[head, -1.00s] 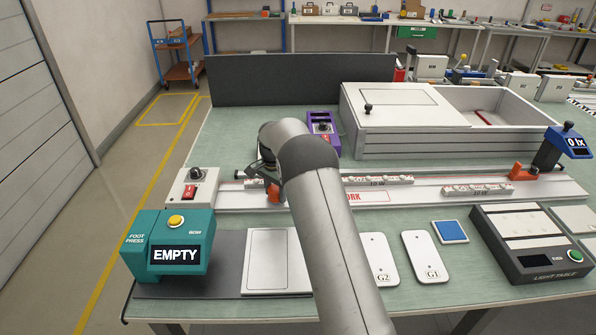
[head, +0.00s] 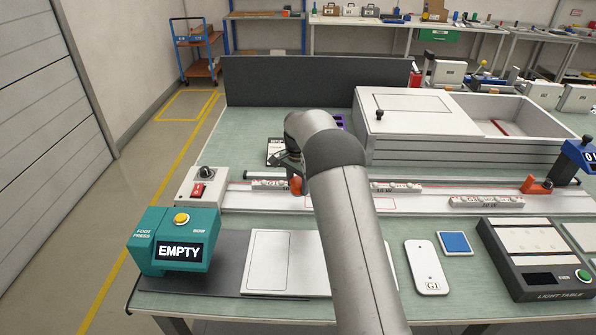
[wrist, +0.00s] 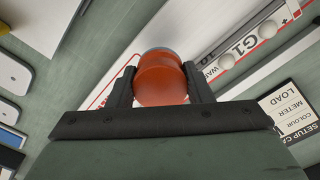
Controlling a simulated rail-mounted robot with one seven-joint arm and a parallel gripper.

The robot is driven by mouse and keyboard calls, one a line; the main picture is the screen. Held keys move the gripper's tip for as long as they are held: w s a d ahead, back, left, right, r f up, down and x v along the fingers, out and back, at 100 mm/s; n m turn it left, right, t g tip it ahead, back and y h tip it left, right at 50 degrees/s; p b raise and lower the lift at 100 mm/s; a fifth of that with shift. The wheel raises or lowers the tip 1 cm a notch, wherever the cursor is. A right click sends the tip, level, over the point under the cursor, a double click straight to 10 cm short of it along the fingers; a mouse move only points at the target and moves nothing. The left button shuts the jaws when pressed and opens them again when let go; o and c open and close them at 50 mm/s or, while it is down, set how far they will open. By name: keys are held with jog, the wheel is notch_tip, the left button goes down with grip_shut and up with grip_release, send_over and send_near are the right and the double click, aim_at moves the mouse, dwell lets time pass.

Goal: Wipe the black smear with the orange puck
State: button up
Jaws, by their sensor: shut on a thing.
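My gripper (wrist: 157,74) is shut on the orange puck (wrist: 161,88), with one dark finger on each side of it. In the head view the orange puck (head: 296,186) shows at the end of my arm, over or near the white rail; its exact height is unclear. In the wrist view, a white strip marked G1 lies beyond and to the right of the puck. I cannot make out the black smear in either view; my arm and the puck cover part of the rail and bench.
The white rail (head: 440,204) carries several light bars (head: 486,202). A red-switch box (head: 205,187) stands at its left end and an orange holder (head: 536,185) at the right. A teal foot press (head: 175,240) is front left, a light table (head: 545,275) front right. A setup card lies behind my arm.

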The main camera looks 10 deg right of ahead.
jog(key=shift+r+p, duration=0.85)
jog(key=shift+r, duration=1.05)
jog(key=shift+s, duration=0.1)
